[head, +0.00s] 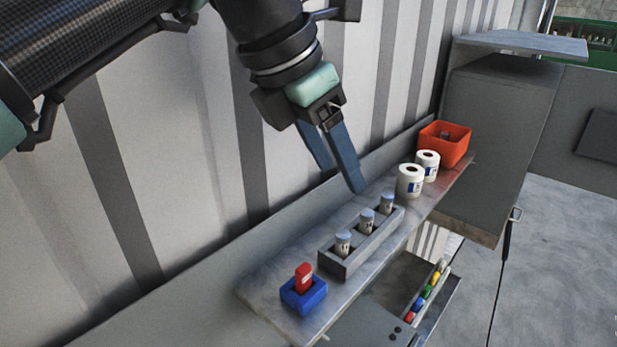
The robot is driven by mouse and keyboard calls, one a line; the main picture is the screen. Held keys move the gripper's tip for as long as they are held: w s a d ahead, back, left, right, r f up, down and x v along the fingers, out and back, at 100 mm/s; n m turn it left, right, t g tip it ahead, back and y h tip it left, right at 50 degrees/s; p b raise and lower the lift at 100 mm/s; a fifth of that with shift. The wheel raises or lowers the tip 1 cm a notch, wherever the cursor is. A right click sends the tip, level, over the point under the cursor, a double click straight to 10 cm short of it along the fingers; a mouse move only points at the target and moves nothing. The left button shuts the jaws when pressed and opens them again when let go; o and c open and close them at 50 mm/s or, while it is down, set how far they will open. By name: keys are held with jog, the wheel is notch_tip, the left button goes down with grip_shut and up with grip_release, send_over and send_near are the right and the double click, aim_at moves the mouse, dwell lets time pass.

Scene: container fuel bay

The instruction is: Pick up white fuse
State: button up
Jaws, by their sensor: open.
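Three small white fuses with pale blue-grey tops stand upright in a grey slotted rack on the shelf: a near one (343,243), a middle one (366,221) and a far one (387,204). The grey rack (350,266) hides their lower ends. My gripper (341,179) is open and empty, its two blue fingers pointing down. It appears above the back of the shelf, up and left of the far fuse, apart from the fuses. Its exact height above the shelf is hard to tell.
A blue holder (304,295) with a red piece (304,277) stands at the near end of the shelf (262,283). Two white rolls (410,181) and an orange-red bin (458,152) stand beyond the rack. The corrugated wall (200,150) is close behind. An open drawer (440,300) with coloured items is below.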

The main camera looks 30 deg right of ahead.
jog(key=a, duration=0.2)
jog(key=b, duration=0.4)
send_over(343, 234)
jog(key=a, duration=0.2)
jog(key=shift+y, duration=0.4)
jog(key=f, duration=0.7)
jog(key=shift+s+f, duration=0.1)
jog(key=shift+s, duration=0.25)
jog(key=b+x, duration=0.1)
jog(key=x, duration=0.2)
jog(key=b+x, duration=0.1)
jog(key=shift+w+a+f+b, duration=0.25)
jog(key=shift+w+f+b, duration=0.1)
jog(key=shift+f, duration=0.05)
jog(key=shift+w+d+f, duration=0.1)
jog(key=shift+d+f, duration=0.15)
jog(key=shift+f, duration=0.05)
jog(key=shift+r, duration=0.1)
jog(key=shift+c, duration=1.2)
grip_shut()
